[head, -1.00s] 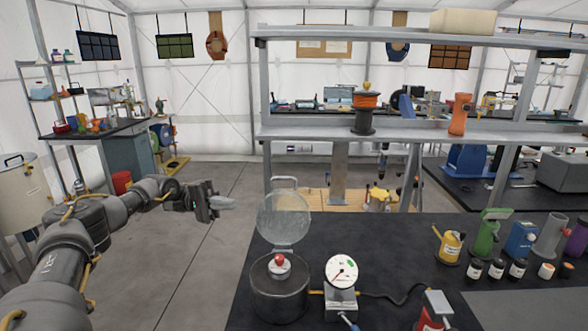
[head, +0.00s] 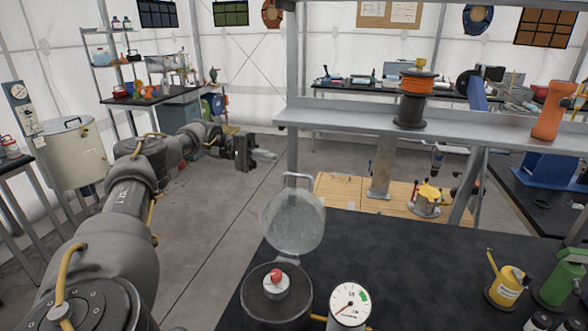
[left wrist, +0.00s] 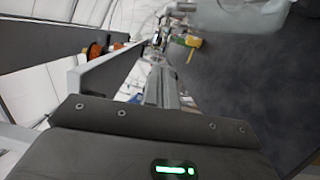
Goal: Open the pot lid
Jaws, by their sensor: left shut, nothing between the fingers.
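A dark round pot (head: 262,306) stands at the near left of the black table. Its pale, translucent round lid (head: 291,222) stands upright at the pot's back edge, with a metal loop handle (head: 299,176) on top. A pale translucent shape at the top of the left wrist view looks like the lid (left wrist: 240,14). My right gripper is not in view.
A round gauge (head: 350,304) stands just right of the pot. A yellow oil can (head: 506,287) and a green device (head: 562,277) are farther right. A shelf frame (head: 460,130) rises behind the table. Open floor (head: 215,215) lies left of the table.

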